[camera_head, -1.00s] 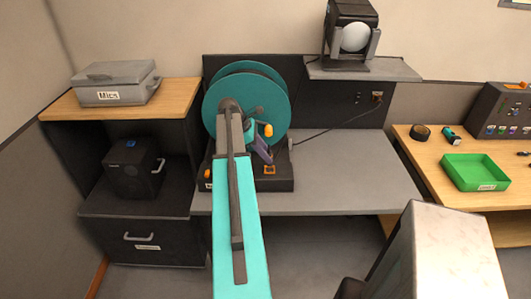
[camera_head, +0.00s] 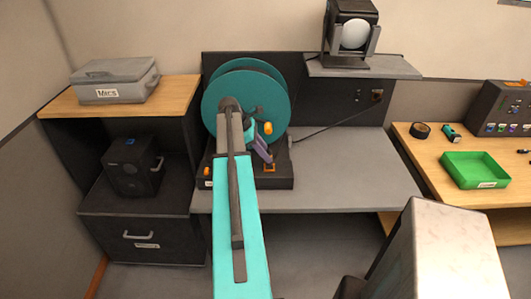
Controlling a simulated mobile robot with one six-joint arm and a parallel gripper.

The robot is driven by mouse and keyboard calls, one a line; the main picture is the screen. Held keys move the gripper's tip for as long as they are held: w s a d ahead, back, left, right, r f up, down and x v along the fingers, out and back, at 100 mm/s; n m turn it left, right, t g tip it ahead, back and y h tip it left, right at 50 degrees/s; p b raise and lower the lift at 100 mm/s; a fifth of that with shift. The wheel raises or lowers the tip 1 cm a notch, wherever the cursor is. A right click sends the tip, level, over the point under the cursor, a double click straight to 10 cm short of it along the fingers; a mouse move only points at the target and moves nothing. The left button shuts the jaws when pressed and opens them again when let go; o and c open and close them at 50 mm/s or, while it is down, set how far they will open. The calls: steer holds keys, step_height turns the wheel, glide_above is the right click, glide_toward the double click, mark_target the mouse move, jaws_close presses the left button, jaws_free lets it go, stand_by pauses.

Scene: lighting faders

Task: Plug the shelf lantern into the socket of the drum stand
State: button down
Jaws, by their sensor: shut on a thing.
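The shelf lantern (camera_head: 352,34) is a black lamp with a pale round lens, on the wall shelf at the upper right. The drum stand (camera_head: 282,184) has a large teal drum (camera_head: 270,96), an orange crank knob (camera_head: 267,128) and an orange-framed socket (camera_head: 269,168) low on its front. My gripper (camera_head: 265,157) has purple fingers, tilted down toward that socket and very close to it. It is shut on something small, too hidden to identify. I cannot tell whether that thing touches the socket.
A dark cable (camera_head: 330,125) slants from beside the drum to a wall outlet (camera_head: 376,96). The grey bench (camera_head: 350,170) is clear on the right. A grey case (camera_head: 114,81) and a black box (camera_head: 132,167) stand left. A green tray (camera_head: 475,170) lies on the wooden table.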

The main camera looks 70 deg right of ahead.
steer(key=shift+t+p, duration=0.4)
stand_by(0.4)
steer(key=shift+s+d+p, duration=0.1)
steer(key=shift+s+p, duration=0.15)
steer(key=shift+p, duration=0.1)
stand_by(0.7)
steer(key=shift+f, duration=1.15)
stand_by(2.2)
steer(key=shift+f, duration=0.3)
stand_by(0.7)
steer(key=c, duration=1.3)
jaws_free()
steer(key=shift+r, duration=0.1)
steer(key=shift+v, duration=0.95)
steer(key=b+v, duration=0.3)
steer(key=v, duration=0.9)
